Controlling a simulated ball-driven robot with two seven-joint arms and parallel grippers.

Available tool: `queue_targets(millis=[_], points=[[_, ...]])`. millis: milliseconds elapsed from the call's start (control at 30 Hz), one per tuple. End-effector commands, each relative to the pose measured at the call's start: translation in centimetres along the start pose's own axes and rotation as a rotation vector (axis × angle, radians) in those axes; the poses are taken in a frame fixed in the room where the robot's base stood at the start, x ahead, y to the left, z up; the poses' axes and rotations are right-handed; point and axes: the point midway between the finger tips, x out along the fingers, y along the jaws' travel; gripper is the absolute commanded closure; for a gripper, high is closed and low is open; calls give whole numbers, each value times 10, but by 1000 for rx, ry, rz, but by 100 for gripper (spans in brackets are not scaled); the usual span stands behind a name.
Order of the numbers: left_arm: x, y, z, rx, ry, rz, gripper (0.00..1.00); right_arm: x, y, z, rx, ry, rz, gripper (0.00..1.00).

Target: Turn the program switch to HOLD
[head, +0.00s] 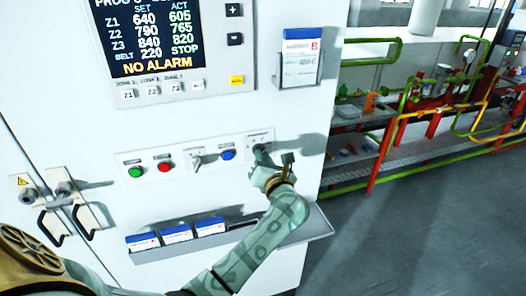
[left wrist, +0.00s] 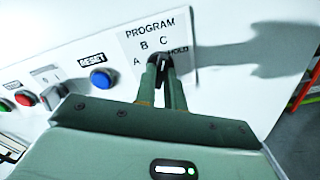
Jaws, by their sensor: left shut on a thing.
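The program switch plate (left wrist: 182,28), marked PROGRAM with A, B, C and HOLD, is on the white cabinet front. Its dark knob (left wrist: 162,57) sits between my left gripper's fingers (left wrist: 162,78), which are shut on it. A short pale mark shows on the knob; the position it points to is hard to tell. HOLD is to the right of the knob, partly behind a finger. In the head view, my left gripper (head: 262,157) reaches the plate (head: 259,137) from the lower right and hides the knob. My right gripper is not in view.
Left of the switch are a blue RESET button (left wrist: 102,79), a grey selector (head: 196,158), a red button (head: 165,166) and a green button (head: 135,172). A shelf (head: 312,229) with cards sticks out below. The display (head: 148,40) reads NO ALARM.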

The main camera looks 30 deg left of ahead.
Motion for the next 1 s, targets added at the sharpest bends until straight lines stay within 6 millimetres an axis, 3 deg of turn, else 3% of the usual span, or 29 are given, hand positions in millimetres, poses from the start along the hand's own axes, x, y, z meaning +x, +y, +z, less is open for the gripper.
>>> queue_targets(millis=[500,1000], points=[[0,2,3,464,0,0,100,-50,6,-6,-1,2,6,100],[0,0,1,693,-1,1,100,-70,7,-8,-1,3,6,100]])
